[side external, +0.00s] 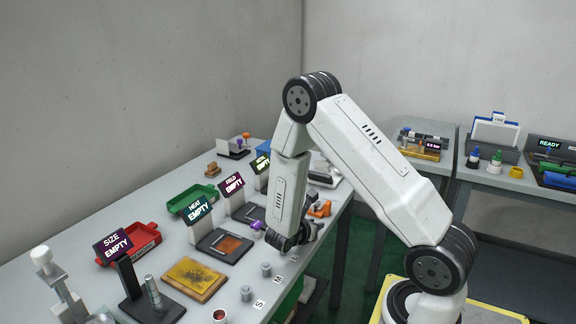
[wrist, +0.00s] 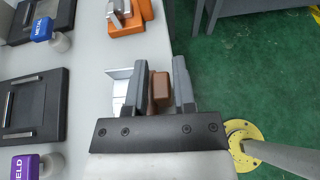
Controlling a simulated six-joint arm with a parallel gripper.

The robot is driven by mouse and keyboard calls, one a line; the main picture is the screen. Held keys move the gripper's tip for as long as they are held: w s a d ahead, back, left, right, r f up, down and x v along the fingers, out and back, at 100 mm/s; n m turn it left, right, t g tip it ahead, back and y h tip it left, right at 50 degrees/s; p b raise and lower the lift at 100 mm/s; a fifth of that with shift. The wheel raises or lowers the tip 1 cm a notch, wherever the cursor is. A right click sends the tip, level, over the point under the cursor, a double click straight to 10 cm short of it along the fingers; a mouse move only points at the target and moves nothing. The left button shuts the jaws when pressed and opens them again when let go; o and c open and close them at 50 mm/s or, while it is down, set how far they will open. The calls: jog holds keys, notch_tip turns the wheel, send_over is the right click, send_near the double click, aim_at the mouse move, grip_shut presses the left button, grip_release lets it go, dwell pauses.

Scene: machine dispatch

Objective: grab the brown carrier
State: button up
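A small brown block (wrist: 160,88), seemingly the brown carrier, stands between the two fingers of my gripper (wrist: 160,85) in the wrist view. The fingers lie close on either side of it. Whether they touch it or leave thin gaps is hard to tell. In the side external view my gripper (side external: 300,240) points down near the front edge of the table, and the brown block is hidden there. A smaller tan-brown piece (side external: 212,169) sits far back on the table in that view.
An orange fixture (wrist: 127,22) with a grey part lies just beyond my gripper. A white angled plate (wrist: 118,88) is close to the left finger. The table edge and green floor (wrist: 250,75) lie right. Red (side external: 142,240) and green (side external: 190,199) trays stand at left.

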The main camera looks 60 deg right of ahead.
jog(key=shift+d+f, duration=0.2)
jog(key=shift+d, duration=0.25)
jog(key=shift+c, duration=0.2)
grip_shut()
jog(key=shift+r, duration=0.15)
jog(key=shift+r, duration=4.9)
